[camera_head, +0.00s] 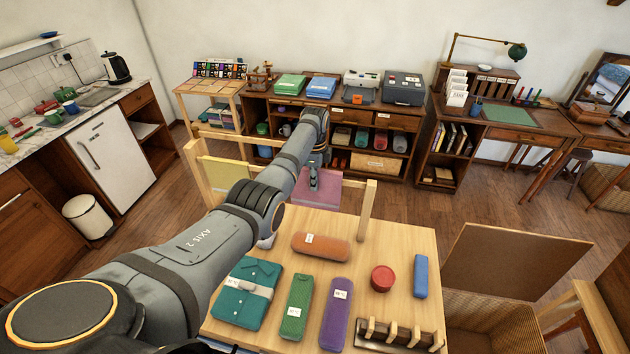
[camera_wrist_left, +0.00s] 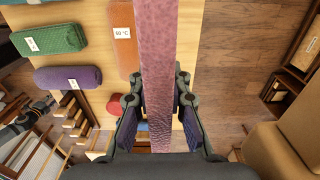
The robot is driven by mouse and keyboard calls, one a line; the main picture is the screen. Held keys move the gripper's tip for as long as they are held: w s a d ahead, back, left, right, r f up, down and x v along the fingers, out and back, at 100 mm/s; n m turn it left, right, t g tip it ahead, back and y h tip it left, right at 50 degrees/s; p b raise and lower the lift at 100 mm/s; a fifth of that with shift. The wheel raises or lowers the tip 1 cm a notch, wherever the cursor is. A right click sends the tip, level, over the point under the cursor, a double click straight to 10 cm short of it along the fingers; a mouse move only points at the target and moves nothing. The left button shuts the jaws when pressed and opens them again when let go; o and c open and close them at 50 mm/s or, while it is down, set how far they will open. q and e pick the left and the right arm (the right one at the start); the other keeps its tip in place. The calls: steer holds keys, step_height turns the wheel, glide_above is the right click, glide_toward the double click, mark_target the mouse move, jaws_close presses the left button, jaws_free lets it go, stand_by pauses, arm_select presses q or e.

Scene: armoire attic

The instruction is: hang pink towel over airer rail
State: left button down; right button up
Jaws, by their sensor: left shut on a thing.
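The pink towel (camera_head: 318,192) hangs from my left gripper (camera_head: 314,176) just beyond the far edge of the near table, between the airer's posts. In the left wrist view the towel (camera_wrist_left: 155,60) is a long pink strip running between the two fingers of my left gripper (camera_wrist_left: 157,115), which is shut on it. The wooden airer (camera_head: 367,210) has light posts left and right of the towel. My arm hides much of the rail, and I cannot tell whether the towel touches it. A yellow towel (camera_head: 225,173) hangs at the airer's left end. My right gripper is not in view.
The near table (camera_head: 390,240) holds an orange roll (camera_head: 321,246), green roll (camera_head: 296,307), purple roll (camera_head: 337,314), folded teal shirt (camera_head: 246,292), red tin (camera_head: 382,278), blue block (camera_head: 420,276) and peg rack (camera_head: 400,336). An open wicker chest (camera_head: 490,315) stands to its right. Floor is clear beyond the airer.

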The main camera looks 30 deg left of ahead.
arm_select(q)
steer(key=shift+f+b, duration=0.55)
steer(key=shift+f, duration=0.3)
steer(key=c, duration=1.2)
jaws_free()
step_height(320, 180, up, 12)
steer(key=shift+f, duration=0.1)
